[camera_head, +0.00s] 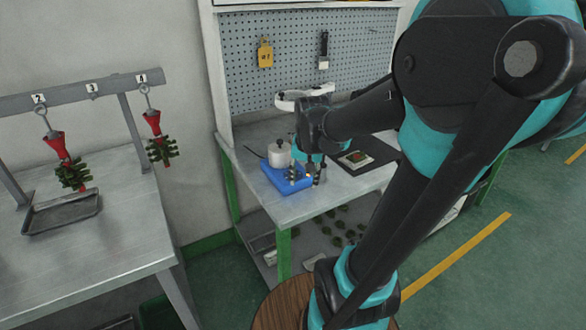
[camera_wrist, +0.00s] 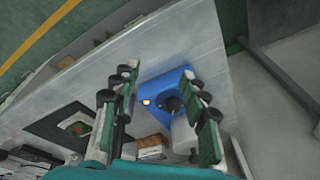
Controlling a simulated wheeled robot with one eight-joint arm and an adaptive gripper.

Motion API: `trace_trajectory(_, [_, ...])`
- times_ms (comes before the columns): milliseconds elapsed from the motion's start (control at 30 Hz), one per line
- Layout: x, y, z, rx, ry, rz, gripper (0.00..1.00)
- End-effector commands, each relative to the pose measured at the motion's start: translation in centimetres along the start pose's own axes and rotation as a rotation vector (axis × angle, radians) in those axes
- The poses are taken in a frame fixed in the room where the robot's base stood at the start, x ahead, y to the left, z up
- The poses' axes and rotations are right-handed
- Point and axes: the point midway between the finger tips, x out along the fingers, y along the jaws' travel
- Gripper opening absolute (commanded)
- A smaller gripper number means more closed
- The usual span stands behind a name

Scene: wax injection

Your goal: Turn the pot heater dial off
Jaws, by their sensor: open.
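The pot heater (camera_head: 286,178) is a blue box with a white pot (camera_head: 279,154) on it, on the workbench in the head view. In the wrist view the blue heater (camera_wrist: 183,79) shows a dark round dial (camera_wrist: 169,104) and a small glowing orange light (camera_wrist: 147,102) beside it. The pot (camera_wrist: 184,136) shows below the dial, partly cut off by a finger. My gripper (camera_head: 311,180) is at the heater's front right edge in the head view. In the wrist view my gripper (camera_wrist: 158,80) is open, with the dial between its fingers and nothing gripped. Contact with the dial cannot be told.
The workbench (camera_head: 300,205) also holds a dark mat (camera_head: 375,153) right of the heater. A pegboard (camera_head: 300,55) stands behind. Another table (camera_head: 110,225) with a metal tray (camera_head: 62,212) and hanging red and green pieces is at left. A shelf with green pieces lies below the workbench.

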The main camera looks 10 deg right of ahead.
Motion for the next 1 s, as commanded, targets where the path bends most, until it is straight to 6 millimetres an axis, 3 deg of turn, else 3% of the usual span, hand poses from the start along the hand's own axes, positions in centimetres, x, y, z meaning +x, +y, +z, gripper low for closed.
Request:
trace_trajectory(33, [-1.9, -1.3, -2.8, 0.087, -0.032, 0.015, 0.47])
trace_trajectory(200, [-7.1, -4.4, -9.1, 0.378, -0.120, 0.081, 0.47])
trace_trajectory(300, [-9.3, -5.5, -11.4, 0.497, -0.150, 0.116, 0.47])
trace_trajectory(467, [-10.9, -6.2, -12.8, 0.591, -0.171, 0.146, 0.47])
trace_trajectory(667, [-9.4, -6.2, -12.6, 0.602, -0.173, 0.150, 0.47])
trace_trajectory(1000, [-3.1, -5.5, -11.3, 0.600, -0.172, 0.149, 0.47])
